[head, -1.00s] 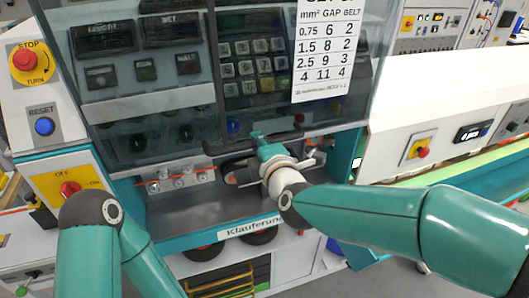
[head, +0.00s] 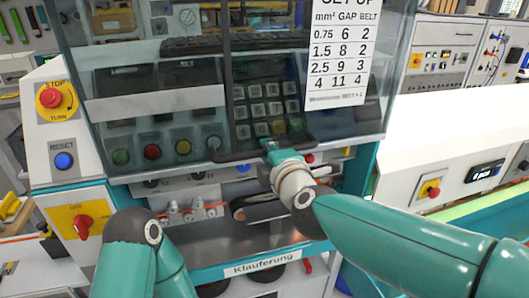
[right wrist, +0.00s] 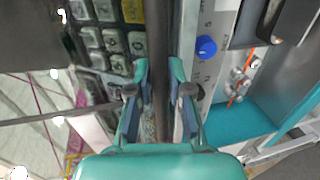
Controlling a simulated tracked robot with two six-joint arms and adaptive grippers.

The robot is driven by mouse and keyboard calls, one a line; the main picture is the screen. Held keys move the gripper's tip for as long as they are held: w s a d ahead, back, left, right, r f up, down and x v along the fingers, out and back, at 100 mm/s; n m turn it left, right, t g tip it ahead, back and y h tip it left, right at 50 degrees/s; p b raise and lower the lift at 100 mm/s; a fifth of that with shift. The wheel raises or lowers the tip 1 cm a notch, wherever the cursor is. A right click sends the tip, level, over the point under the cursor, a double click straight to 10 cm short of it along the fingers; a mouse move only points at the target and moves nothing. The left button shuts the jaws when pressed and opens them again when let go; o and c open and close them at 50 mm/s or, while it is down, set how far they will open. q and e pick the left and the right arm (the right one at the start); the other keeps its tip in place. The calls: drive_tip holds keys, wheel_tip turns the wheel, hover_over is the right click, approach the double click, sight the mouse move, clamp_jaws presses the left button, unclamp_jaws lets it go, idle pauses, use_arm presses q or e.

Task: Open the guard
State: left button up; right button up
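The guard (head: 345,122) is a large tinted see-through panel in front of the machine, with a white set-up table stuck on it. Its dark bar handle (head: 238,157) runs along its lower edge. The guard's bottom stands above the lower work opening. My right gripper (head: 270,148) is at the handle's middle. In the right wrist view, the two fingers (right wrist: 160,85) lie on both sides of the dark handle (right wrist: 157,35), closed around it. Of my left arm, only links show at the lower left of the head view; its gripper is outside the picture.
Left of the guard are a red stop button (head: 50,97), a blue reset button (head: 64,160) and a red rotary switch (head: 82,228). Behind the glass is a keypad (head: 265,108). Below is an open bay with clamps (head: 190,211). A white cabinet (head: 430,150) stands at the right.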

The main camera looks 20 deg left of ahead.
drive_tip(key=shift+o, duration=1.4)
drive_tip(key=shift+s+r, duration=0.1)
drive_tip(key=shift+s, duration=0.05)
drive_tip(key=v, duration=1.1)
drive_tip(key=shift+s+d, duration=0.25)
drive_tip(key=shift+s, duration=0.05)
